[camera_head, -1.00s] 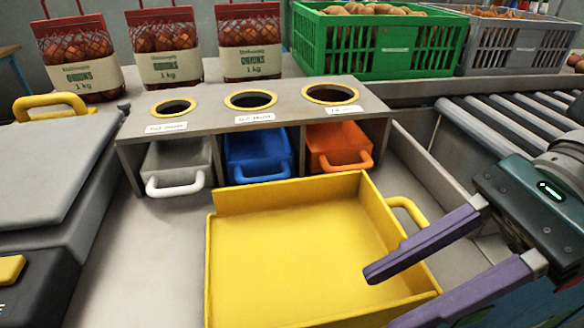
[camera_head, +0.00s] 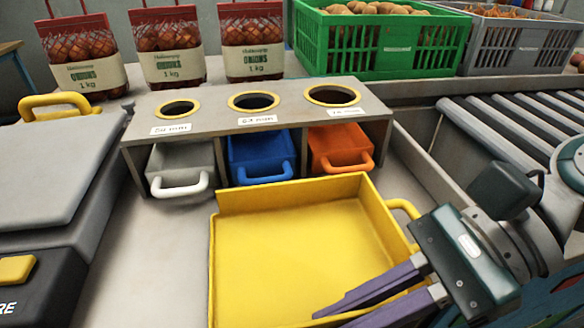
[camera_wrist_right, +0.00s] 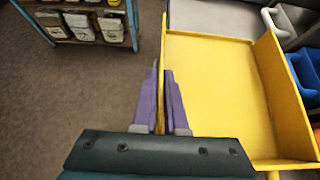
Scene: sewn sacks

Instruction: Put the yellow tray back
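The yellow tray (camera_head: 290,240) lies empty on the grey worktop, in front of a metal stand (camera_head: 215,118) with three holes. My right gripper (camera_head: 332,318) is at the tray's near right side. In the right wrist view its purple fingers (camera_wrist_right: 160,72) lie close along both faces of one wall of the yellow tray (camera_wrist_right: 225,90), shut on that wall. The tray's handle (camera_head: 404,210) sticks out on its right side, free of the fingers. The tray's near edge is partly hidden by the gripper or out of frame. My left gripper is not in view.
Grey (camera_head: 181,165), blue (camera_head: 260,156) and orange (camera_head: 341,148) bins sit under the stand. A grey scale-like machine (camera_head: 55,165) stands left. Onion bags (camera_head: 168,50), a green crate (camera_head: 380,45) and a grey crate (camera_head: 515,45) stand behind. A roller conveyor (camera_head: 510,125) is at right.

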